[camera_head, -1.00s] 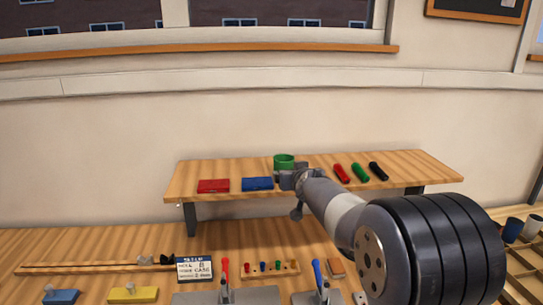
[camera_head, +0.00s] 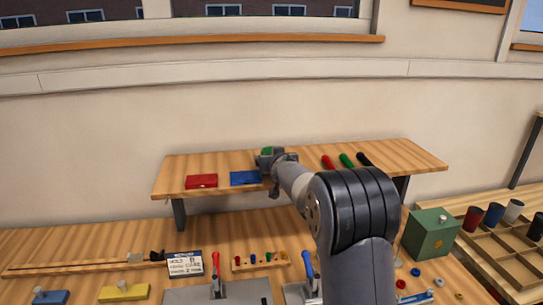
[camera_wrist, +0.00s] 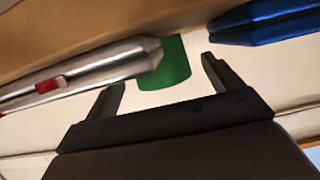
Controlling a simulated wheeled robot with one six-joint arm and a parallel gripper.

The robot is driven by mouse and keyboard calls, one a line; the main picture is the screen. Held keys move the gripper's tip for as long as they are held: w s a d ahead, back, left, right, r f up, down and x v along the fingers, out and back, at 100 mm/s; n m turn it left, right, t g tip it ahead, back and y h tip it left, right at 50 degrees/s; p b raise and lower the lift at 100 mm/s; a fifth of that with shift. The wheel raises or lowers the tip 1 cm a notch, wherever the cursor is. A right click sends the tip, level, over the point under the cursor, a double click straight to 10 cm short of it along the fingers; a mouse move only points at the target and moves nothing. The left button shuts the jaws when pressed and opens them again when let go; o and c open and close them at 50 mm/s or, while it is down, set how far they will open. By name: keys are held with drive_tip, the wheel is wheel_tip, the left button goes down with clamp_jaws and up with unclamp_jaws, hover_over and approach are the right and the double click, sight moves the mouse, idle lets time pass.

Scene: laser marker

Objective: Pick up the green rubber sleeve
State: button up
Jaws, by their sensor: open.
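The green sleeve (camera_head: 266,150), a short hollow round piece, is on the raised wooden shelf (camera_head: 400,160), mostly hidden behind my gripper (camera_head: 272,157). In the wrist view the green sleeve (camera_wrist: 174,66) shows as a green curved wall beyond and between the fingertips. My gripper (camera_wrist: 163,72) is open, with its fingers apart on either side of the green wall in the picture. I cannot tell whether they touch it. A silver tapered cylinder (camera_wrist: 90,72) with a red patch partly overlaps the green in the wrist view.
A blue case (camera_head: 245,178) and a red case (camera_head: 202,181) lie left of my gripper on the shelf. Red (camera_head: 328,162), green (camera_head: 347,160) and black (camera_head: 364,159) rods lie to its right. Below are clamps and a green box (camera_head: 431,235).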

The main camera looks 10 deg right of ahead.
drive_tip(key=shift+p+x, duration=0.35)
drive_tip(key=shift+x, duration=0.95)
drive_tip(key=shift+c, duration=0.4)
drive_tip(key=c, duration=1)
drive_tip(key=shift+c, duration=0.2)
drive_tip(key=shift+r, duration=0.15)
